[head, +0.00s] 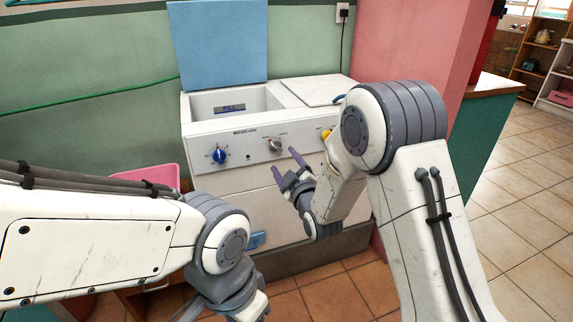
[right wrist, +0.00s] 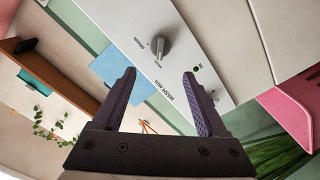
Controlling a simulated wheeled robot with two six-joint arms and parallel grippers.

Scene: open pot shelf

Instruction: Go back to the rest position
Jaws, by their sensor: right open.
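My right gripper (head: 288,167) is in front of the white washing machine's (head: 290,188) control panel, just below the grey knob (head: 274,145). Its two purple fingers are apart with nothing between them; they also show in the right wrist view (right wrist: 159,75). In that view the grey knob (right wrist: 160,47) lies beyond the fingertips, apart from them. My left arm comes in from the left and bends down at the bottom of the head view; its fingers cannot be made out there.
The panel also has a blue knob (head: 218,155) and a yellow knob (head: 326,134), partly hidden by my right arm. A blue lid (head: 217,40) stands raised behind the open tub. A pink basket (head: 152,174) is at left. Tiled floor (head: 510,200) is open at right.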

